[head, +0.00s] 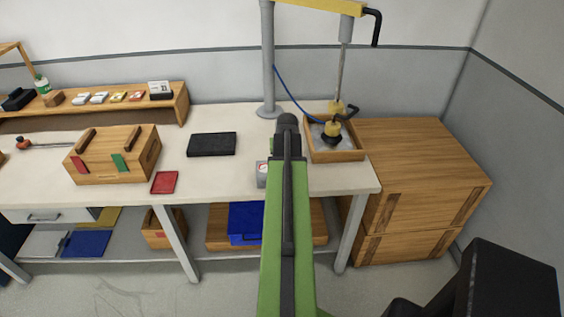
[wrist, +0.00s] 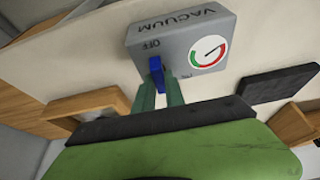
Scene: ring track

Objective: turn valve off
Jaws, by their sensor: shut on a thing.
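The valve is a blue lever (wrist: 156,72) on a grey box marked VACUUM (wrist: 190,40). The word OFF is printed beside the lever's upper end in the wrist view, and a second label to its right is partly hidden. My gripper (wrist: 161,90) has its two green fingers shut on the blue lever. A round gauge with red and green bands (wrist: 207,51) is on the same box. In the head view, the box (head: 262,174) stands near the table's front edge, partly hidden behind my arm, which also hides the lever and fingers.
A wooden tray (head: 337,156) with a suction tool (head: 332,130) stands right of my arm, under a yellow-armed post (head: 268,60). A black block (head: 212,144), a red tray (head: 164,182) and a wooden box (head: 110,165) lie left. Wooden crates (head: 418,185) stand at right.

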